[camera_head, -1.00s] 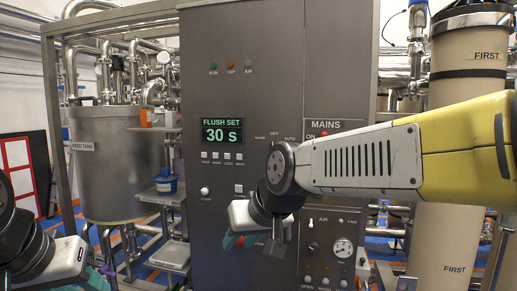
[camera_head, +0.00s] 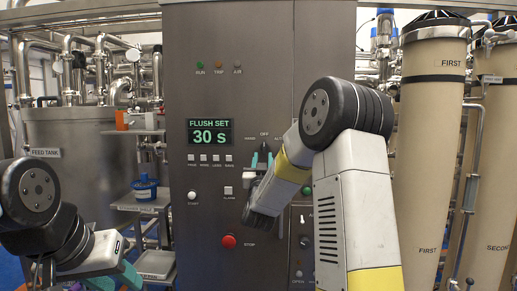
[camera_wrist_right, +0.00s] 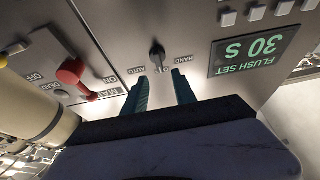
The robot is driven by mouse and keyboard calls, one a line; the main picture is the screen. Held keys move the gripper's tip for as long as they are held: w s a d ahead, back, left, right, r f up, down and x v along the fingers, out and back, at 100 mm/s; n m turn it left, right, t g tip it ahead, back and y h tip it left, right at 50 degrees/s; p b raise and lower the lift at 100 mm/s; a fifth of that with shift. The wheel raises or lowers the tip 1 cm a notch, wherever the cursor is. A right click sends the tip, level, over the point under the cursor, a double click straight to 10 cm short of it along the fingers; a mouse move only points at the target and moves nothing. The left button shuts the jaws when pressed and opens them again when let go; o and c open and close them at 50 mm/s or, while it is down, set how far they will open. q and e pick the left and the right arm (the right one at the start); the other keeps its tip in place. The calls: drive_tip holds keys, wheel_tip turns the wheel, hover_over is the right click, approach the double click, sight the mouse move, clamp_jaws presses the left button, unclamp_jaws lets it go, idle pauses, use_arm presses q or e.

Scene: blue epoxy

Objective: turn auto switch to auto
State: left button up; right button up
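The auto switch (camera_head: 264,148) is a dark rotary knob marked HAND, OFF and AUTO on the grey control panel. In the right wrist view, which is upside down, the knob (camera_wrist_right: 157,52) points toward OFF. My right gripper (camera_head: 261,160) is in front of the switch. Its two teal fingers are spread, with empty space between the tips (camera_wrist_right: 160,75); they are close to the knob, but I cannot tell whether they touch it. My left gripper (camera_head: 128,277) is low at the left, partly cut off, and its opening is not clear.
A red MAINS lever (camera_wrist_right: 75,75) juts out beside the switch. A FLUSH SET display (camera_head: 210,132) reads 30 S. A red STOP button (camera_head: 229,241) is below. A blue tub (camera_head: 145,189) stands on a shelf at the left.

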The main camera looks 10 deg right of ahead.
sight(264, 146)
drive_tip(key=x, duration=0.7)
drive_tip(key=shift+w+d+r, duration=0.1)
drive_tip(key=shift+w+r, duration=0.1)
drive_tip(key=shift+w, duration=0.1)
clamp_jaws()
